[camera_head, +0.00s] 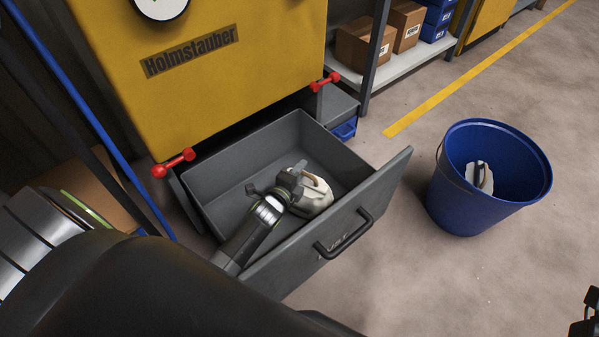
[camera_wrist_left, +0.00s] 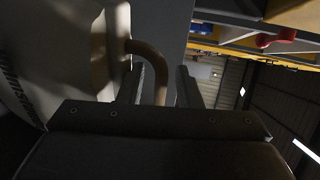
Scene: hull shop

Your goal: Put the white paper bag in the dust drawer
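The white paper bag (camera_head: 319,196) is inside the open grey dust drawer (camera_head: 222,170), near its front panel. Those fingers stand apart, with a gap around the handle. The bag's underside is hidden, so I cannot tell whether it rests on the drawer floor. A dark part at the lower right corner looks like my right gripper (camera_head: 590,312), mostly cut off.
A blue bin (camera_head: 458,205) stands right of the drawer, with a whitish thing with a brown handle (camera_head: 480,178) in it. The yellow cabinet (camera_head: 200,80) with red knobs (camera_head: 173,163) rises behind the drawer. Shelves with boxes (camera_head: 362,45) stand behind.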

